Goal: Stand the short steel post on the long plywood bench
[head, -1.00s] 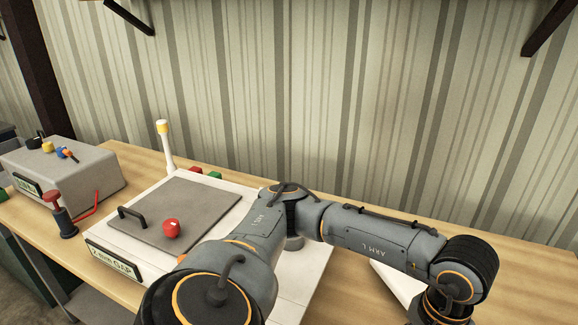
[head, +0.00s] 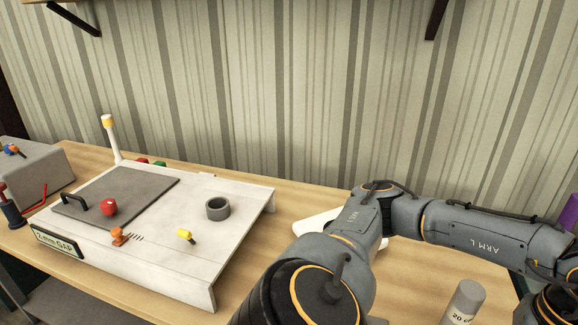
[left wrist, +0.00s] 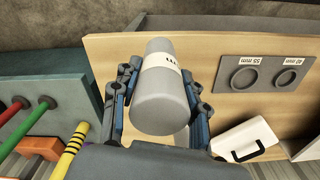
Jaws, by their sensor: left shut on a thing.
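In the left wrist view my left gripper (left wrist: 158,112) is shut on a grey steel post (left wrist: 160,102) with a white label, its fingers on both sides. The label is too small to read. The post is seen nearly end-on, over the plywood bench (left wrist: 110,55). A grey post (head: 466,298) with a label starting "20" shows at the bottom right. I cannot tell whether it is the held one. My right gripper is not in view.
A white box (head: 190,255) with a grey plate, red knob and grey ring stands on the bench at left. The wrist view shows a grey plate with two round holes (left wrist: 262,75), a white block with a black handle (left wrist: 245,140), and coloured rods (left wrist: 75,150) at left.

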